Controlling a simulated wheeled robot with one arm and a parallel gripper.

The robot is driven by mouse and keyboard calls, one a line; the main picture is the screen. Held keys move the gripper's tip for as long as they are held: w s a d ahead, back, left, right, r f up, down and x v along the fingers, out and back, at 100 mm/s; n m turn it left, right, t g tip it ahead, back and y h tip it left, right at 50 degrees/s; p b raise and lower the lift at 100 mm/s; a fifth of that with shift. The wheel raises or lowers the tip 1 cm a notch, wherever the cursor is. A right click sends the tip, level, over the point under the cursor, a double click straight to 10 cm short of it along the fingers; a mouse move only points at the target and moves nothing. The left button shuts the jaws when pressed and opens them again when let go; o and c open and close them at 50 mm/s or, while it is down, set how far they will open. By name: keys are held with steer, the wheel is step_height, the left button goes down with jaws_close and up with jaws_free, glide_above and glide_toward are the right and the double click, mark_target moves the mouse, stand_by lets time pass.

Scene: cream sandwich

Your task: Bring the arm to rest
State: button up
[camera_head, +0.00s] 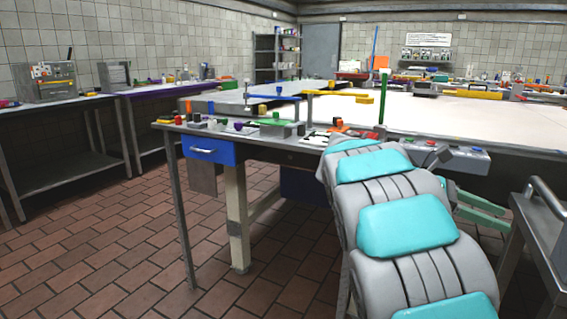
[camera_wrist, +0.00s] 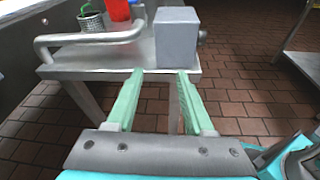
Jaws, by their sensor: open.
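My arm, in grey and teal segments, reaches up and away from the bottom right of the head view. My gripper (camera_head: 490,212) shows in part beyond the arm, its pale green fingers pointing right towards a metal cart (camera_head: 519,240). In the wrist view my gripper (camera_wrist: 160,74) is open, with two green fingers apart and nothing held between them. The fingertips appear just in front of the near edge of the cart's top; I cannot tell how far above or before it they are.
On the cart, the wrist view shows a grey block (camera_wrist: 176,38), a bent metal rail (camera_wrist: 92,38), a red container (camera_wrist: 118,10) and a metal can (camera_wrist: 92,22). A cluttered workbench (camera_head: 470,118) stands ahead. Tiled floor (camera_head: 75,240) is free at left.

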steer(key=s+a+f+m+t+y, duration=0.3)
steer(key=s+a+f+m+y, duration=0.25)
steer(key=s+a+f, duration=0.65)
steer(key=s+a+f+m+t+y, duration=0.1)
steer(key=s+a+f+y, duration=0.3)
steer(key=a, duration=0.4)
steer(key=s+a+f+m+t+y, duration=0.1)
steer(key=s+a+f+m+y, duration=0.3)
steer(key=s+a+f, duration=0.2)
steer(key=s+a, duration=0.2)
steer(key=s, duration=0.1)
steer(key=shift+s+a+f+m, duration=0.15)
steer(key=shift+s+f+m, duration=0.05)
steer(key=shift+f+m, duration=0.15)
